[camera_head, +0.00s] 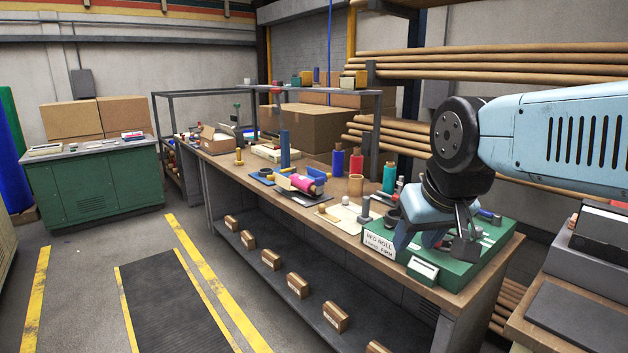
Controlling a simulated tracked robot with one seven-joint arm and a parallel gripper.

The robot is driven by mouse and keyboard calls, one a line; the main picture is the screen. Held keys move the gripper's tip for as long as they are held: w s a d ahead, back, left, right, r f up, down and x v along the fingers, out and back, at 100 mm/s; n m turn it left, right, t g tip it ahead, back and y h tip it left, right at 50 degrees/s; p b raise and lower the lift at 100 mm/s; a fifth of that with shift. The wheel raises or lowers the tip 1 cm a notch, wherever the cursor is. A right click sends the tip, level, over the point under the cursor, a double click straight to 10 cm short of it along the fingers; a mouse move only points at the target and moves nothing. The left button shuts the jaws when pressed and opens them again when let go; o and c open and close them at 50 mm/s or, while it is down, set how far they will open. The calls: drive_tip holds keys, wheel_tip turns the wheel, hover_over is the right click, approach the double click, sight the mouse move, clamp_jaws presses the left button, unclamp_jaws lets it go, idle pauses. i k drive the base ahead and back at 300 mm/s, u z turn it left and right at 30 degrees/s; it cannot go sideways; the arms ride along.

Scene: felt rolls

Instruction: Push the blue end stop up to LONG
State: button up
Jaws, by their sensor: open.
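My gripper (434,243) hangs from the light-blue arm at the right, low over a green fixture (462,272) at the near end of the bench. Its jaws are apart, with nothing seen between them. I cannot make out a LONG mark. My gripper hides part of the fixture's top. Whether it touches the fixture is unclear.
A grey printer-like box (600,235) stands at the far right. Small cartons line the lower shelf.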

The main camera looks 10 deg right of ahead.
sight(319, 182)
drive_tip(key=u, duration=0.05)
drive_tip(key=k, duration=0.65)
drive_tip(key=u, duration=0.4)
drive_tip(key=i, duration=1.65)
drive_tip(key=z, duration=0.15)
